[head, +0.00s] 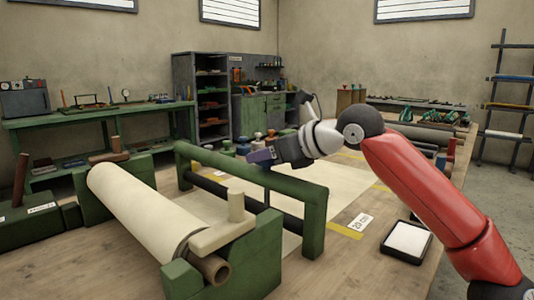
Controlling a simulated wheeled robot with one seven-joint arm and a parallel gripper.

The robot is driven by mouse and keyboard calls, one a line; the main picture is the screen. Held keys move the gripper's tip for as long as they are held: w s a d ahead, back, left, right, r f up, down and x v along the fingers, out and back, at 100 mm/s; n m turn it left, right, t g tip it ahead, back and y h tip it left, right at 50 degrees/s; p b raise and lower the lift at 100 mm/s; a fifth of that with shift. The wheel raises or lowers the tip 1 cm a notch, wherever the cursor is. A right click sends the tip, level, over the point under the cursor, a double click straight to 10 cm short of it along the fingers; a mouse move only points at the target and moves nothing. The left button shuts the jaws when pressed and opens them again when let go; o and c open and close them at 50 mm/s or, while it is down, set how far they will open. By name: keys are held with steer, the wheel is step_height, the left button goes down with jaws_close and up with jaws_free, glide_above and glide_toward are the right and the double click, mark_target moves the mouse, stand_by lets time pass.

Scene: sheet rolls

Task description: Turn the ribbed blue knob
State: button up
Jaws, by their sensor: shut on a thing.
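My gripper (264,158) is at the left end of my red and white arm, just above and behind the top bar of the green frame. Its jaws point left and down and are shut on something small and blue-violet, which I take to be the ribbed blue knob. The jaws cover most of it, and its ribs are too small to make out. I cannot tell how far it is turned. A roll of cream sheet (140,208) lies in green holders at the front left.
The green frame (312,222) spans the sheet on the wooden table. Several small coloured pieces stand behind my gripper. A black-rimmed tray (387,241) and a "20 cm" card (361,221) lie at the right. Bare table (345,272) is free at the front.

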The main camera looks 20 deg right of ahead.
steer(key=m+t+h+b, duration=0.1)
steer(key=m+t+h, duration=0.1)
steer(key=m+h, duration=0.1)
steer(key=shift+f+b, duration=0.1)
steer(key=shift+b, duration=0.25)
steer(key=m+h, duration=0.3)
steer(key=h, duration=0.1)
steer(key=shift+d+m+t, duration=0.1)
steer(key=shift+m+t, duration=0.3)
steer(key=m+h+p, duration=0.1)
steer(key=m+h, duration=0.3)
steer(key=h, duration=0.1)
steer(key=shift+m+g+h, duration=0.3)
steer(key=shift+g, duration=0.1)
steer(key=shift+m+g+h+p, duration=0.4)
steer(key=shift+m+g+h, duration=0.8)
steer(key=shift+m+h, duration=0.9)
steer(key=o, duration=1)
